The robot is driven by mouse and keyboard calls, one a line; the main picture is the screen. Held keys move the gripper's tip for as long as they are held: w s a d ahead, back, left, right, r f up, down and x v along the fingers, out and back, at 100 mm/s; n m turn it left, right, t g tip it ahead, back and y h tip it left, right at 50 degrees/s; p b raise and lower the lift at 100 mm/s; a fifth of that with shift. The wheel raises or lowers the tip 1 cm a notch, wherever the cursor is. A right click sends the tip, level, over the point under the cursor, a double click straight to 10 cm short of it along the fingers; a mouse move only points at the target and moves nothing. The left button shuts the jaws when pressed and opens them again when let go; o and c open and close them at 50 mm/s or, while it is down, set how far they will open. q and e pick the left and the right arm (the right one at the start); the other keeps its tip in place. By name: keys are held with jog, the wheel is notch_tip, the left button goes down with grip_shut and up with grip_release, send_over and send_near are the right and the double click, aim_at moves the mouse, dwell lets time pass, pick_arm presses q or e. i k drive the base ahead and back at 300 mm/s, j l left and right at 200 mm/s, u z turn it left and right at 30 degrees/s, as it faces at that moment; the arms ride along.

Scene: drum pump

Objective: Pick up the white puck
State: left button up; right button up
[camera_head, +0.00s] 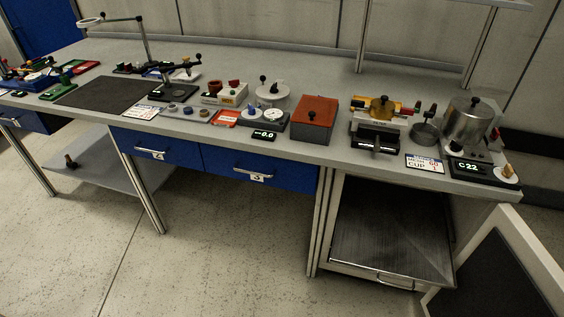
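Several small round pucks sit in a row on a light strip near the bench's front edge, left of the red-and-white card. The rightmost, a pale puck (204,112), looks whitish. The one beside it is a bluish puck (188,110). They are too small here to tell their colours surely. Neither of my grippers is in view.
The grey workbench (330,153) is crowded along its front with a red-brown box (314,119), a steel pot (468,122) and a black stand (172,93). A dark mat (100,93) lies bare at left. Blue drawers (225,166) hang below.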

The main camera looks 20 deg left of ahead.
aim_at(172, 108)
jog(key=u, duration=1.25)
jog(key=z, duration=0.35)
